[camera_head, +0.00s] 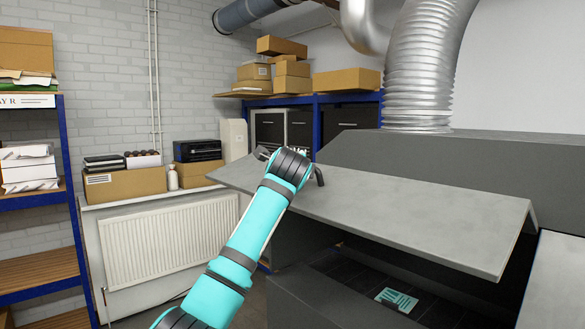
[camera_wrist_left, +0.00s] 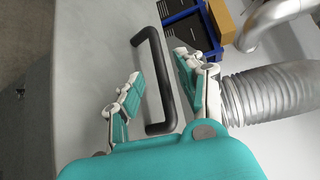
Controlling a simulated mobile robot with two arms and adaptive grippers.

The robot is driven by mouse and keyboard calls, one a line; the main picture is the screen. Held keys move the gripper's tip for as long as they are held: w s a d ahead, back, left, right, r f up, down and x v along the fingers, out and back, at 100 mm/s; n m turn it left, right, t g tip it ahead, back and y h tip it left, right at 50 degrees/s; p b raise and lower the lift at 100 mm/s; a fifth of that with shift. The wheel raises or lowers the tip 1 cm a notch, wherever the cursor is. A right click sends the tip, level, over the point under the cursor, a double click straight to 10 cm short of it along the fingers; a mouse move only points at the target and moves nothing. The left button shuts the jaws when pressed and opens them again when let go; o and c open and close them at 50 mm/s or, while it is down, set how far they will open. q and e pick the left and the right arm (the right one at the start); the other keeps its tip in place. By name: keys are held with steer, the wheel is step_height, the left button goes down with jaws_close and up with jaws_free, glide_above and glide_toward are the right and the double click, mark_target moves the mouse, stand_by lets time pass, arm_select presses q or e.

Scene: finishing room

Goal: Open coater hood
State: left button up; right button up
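The coater hood (camera_head: 420,215) is a grey panel on the right in the head view. It stands raised at its front, with a dark opening below it. Its black bar handle (camera_head: 319,176) shows just past my left wrist. In the left wrist view the handle (camera_wrist_left: 152,75) runs between the two fingers of my left gripper (camera_wrist_left: 158,66). The fingers are apart, with gaps beside the bar, so the gripper is open around it. In the head view my left wrist mostly hides the fingers. My right gripper is not in view.
Inside the opening a teal-and-white patterned piece (camera_head: 397,299) lies on a dark bed. A silver duct (camera_head: 420,65) rises behind the hood. A radiator (camera_head: 168,240) and blue shelving (camera_head: 65,190) stand left. Boxes (camera_head: 347,80) sit on the back shelf.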

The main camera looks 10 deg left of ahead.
arm_select(q)
steer(key=s, duration=0.4)
steer(key=s+r, duration=0.1)
steer(key=s, duration=0.1)
steer(key=shift+s+d, duration=0.35)
steer(key=shift+s, duration=0.05)
